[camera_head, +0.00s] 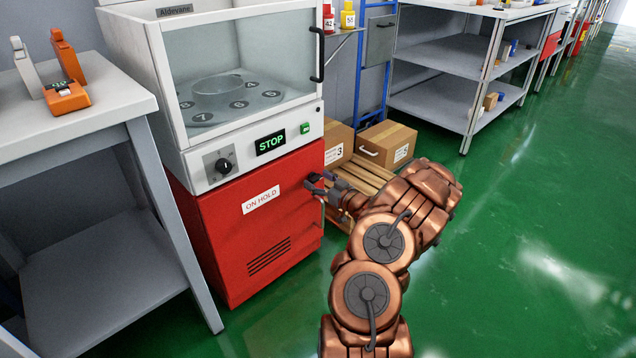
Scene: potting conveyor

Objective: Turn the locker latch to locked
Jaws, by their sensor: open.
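The red locker (230,235) with an "ON HOLD" label stands under the glass-fronted machine, its door looking closed. My gripper (314,183) is at the upper right of the locker's front, reaching in from the right. It is open, with its dark fingers close to the red door. The latch is not clearly visible; the gripper covers that part of the door, so I cannot tell its position or whether the fingers touch it.
The machine (188,158) above has a black knob (224,165) and a green "STOP" display (270,143). A grey table (75,130) stands at left. Cardboard boxes (388,143) sit on a wooden pallet (365,176) behind my arm. Green floor is clear at right.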

